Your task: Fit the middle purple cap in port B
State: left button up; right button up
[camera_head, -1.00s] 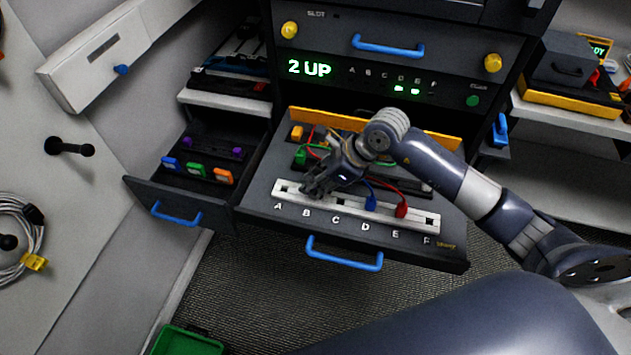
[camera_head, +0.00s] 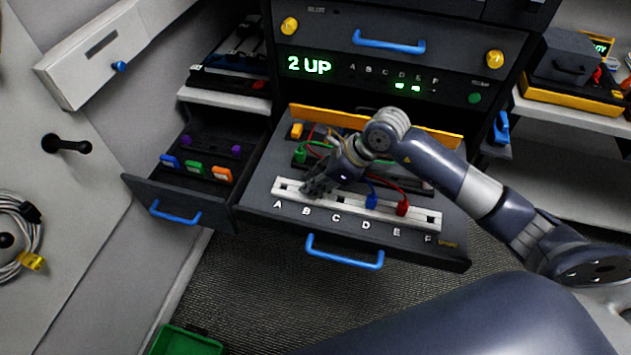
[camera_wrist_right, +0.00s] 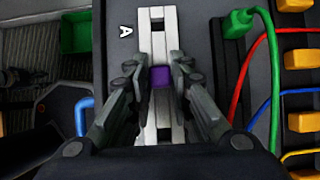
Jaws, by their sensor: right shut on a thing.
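My right gripper (camera_head: 313,188) is low over the white port strip (camera_head: 284,187) in the open drawer, by the label B. In the right wrist view, the gripper (camera_wrist_right: 160,80) is shut on a purple cap (camera_wrist_right: 161,79), which lies between its fingertips over the strip. The fingers hide the cap in the head view. I cannot tell whether the cap is seated in port B or just above it. Two other purple caps, a left one (camera_head: 186,140) and a right one (camera_head: 236,149), stand in the side drawer with a gap between them. My left gripper is not in view.
A blue plug (camera_head: 371,201) and a red plug (camera_head: 402,208) stand in the strip near D and E. Behind the gripper are a green plug (camera_head: 300,155) and coloured cables. The panel display (camera_head: 309,65) reads 2 UP. A blue handle (camera_head: 344,253) fronts the drawer.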

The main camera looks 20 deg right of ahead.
jog(key=o, duration=1.4)
jog(key=shift+c, duration=0.2)
jog(key=shift+r, duration=0.15)
jog(key=shift+r+p, duration=2.05)
jog(key=shift+r, duration=1.3)
